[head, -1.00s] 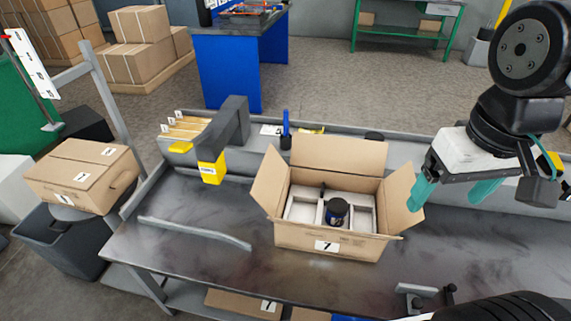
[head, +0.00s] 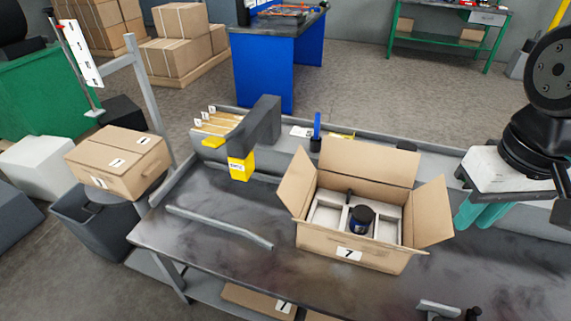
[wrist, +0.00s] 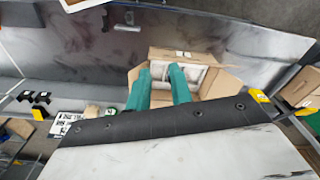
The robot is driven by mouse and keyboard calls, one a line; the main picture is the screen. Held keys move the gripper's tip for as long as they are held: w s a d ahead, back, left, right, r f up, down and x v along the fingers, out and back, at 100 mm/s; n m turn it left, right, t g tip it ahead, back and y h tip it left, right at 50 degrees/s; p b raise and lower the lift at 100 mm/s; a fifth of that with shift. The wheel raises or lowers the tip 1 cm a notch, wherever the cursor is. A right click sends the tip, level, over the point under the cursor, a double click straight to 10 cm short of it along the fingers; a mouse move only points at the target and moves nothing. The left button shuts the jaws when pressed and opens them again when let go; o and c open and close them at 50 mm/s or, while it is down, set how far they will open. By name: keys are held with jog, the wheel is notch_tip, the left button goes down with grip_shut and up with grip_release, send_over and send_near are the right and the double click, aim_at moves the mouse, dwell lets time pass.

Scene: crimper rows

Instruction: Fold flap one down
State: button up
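An open cardboard carton (head: 320,236) labelled 7 stands on the bench. Its back flap (head: 368,165) stands up, and its left flap (head: 297,182) and right flap (head: 432,212) splay outward. I cannot tell which is flap one. Inside, a dark jar (head: 361,220) sits in a pale insert (head: 327,216). My gripper (head: 474,222) is right of the carton, apart from the right flap. In the wrist view its teal fingers (wrist: 159,72) are partly open with a narrow gap and nothing between them. They overlap the carton (wrist: 192,54) in that picture and hide part of it.
A grey post with a yellow box (head: 241,168) stands left of the carton. A grey bar (head: 220,226) lies on the bench (head: 200,250). A blue item (head: 316,130) stands behind the carton. A closed carton (head: 118,163) is at far left. The bench between bar and carton is clear.

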jog(key=w+a+f+n+g, duration=0.1)
jog(key=w+a, duration=0.2)
jog(key=w, duration=0.2)
jog(key=w+a+f+n+g, duration=0.1)
jog(key=w+a+n, duration=0.1)
jog(key=w, duration=0.3)
jog(key=w+a+n+h, duration=0.1)
jog(key=w+a, duration=0.3)
jog(key=w, duration=0.2)
jog(key=shift+a+f+g, duration=0.35)
jog(key=shift+f+g, duration=0.05)
grip_shut()
jog(key=w+a+f+n+t+h, duration=0.1)
jog(key=w+a+f+n, duration=0.45)
jog(key=w+a, duration=0.65)
jog(key=w+a+f+n, duration=0.4)
jog(key=w+a+f, duration=0.3)
jog(key=w+a, duration=0.4)
jog(key=s+d+f, duration=0.1)
jog(key=d+f, duration=0.4)
jog(key=f, duration=0.2)
jog(key=shift+s+d+f, duration=0.15)
jog(key=shift+s+f, duration=0.1)
jog(key=shift+f, duration=0.05)
